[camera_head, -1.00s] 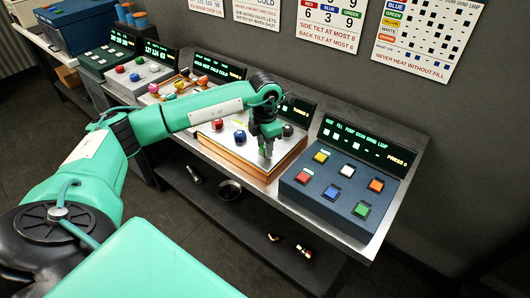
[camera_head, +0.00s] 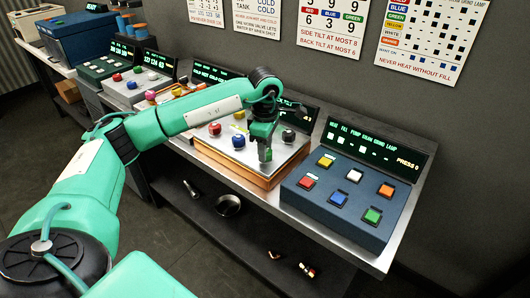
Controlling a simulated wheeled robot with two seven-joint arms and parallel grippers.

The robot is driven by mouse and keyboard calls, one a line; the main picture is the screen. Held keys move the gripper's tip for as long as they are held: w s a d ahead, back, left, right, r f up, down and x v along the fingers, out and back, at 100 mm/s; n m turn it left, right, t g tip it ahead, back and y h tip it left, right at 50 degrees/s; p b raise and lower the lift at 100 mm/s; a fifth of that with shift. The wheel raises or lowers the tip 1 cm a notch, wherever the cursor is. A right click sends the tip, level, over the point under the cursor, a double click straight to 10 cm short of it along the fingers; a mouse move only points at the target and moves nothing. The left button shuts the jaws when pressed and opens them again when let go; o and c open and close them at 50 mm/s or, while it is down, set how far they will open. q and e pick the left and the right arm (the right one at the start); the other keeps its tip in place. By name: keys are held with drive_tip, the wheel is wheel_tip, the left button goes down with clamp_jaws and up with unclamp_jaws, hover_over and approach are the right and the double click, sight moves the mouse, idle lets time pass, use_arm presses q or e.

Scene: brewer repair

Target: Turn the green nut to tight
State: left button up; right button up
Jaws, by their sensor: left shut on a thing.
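My left gripper (camera_head: 264,153) points down over the front right part of the levelling plate (camera_head: 228,158) on the copper-sided box. It is shut on a nut at that corner, which the fingers mostly hide; I take it to be the green one, though its colour is hard to make out. A red nut (camera_head: 214,128), a blue nut (camera_head: 239,141) and a dark nut (camera_head: 288,135) stand uncovered on the same plate. A small yellow-green strip (camera_head: 238,129) lies between them. My right gripper is not in view.
A blue panel (camera_head: 322,221) with several coloured buttons stands just right of the box. More control panels (camera_head: 137,86) stand to the left along the bench. Wall charts (camera_head: 331,27) hang behind. A dark pan (camera_head: 227,205) lies on the lower shelf.

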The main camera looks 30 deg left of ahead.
use_arm(q)
drive_tip(key=shift+r+m, duration=0.15)
drive_tip(key=shift+m, duration=0.35)
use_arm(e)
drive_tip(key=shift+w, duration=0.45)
use_arm(q)
drive_tip(key=o, duration=1)
wheel_tip(320, 180, up, 14)
drive_tip(key=b, duration=0.1)
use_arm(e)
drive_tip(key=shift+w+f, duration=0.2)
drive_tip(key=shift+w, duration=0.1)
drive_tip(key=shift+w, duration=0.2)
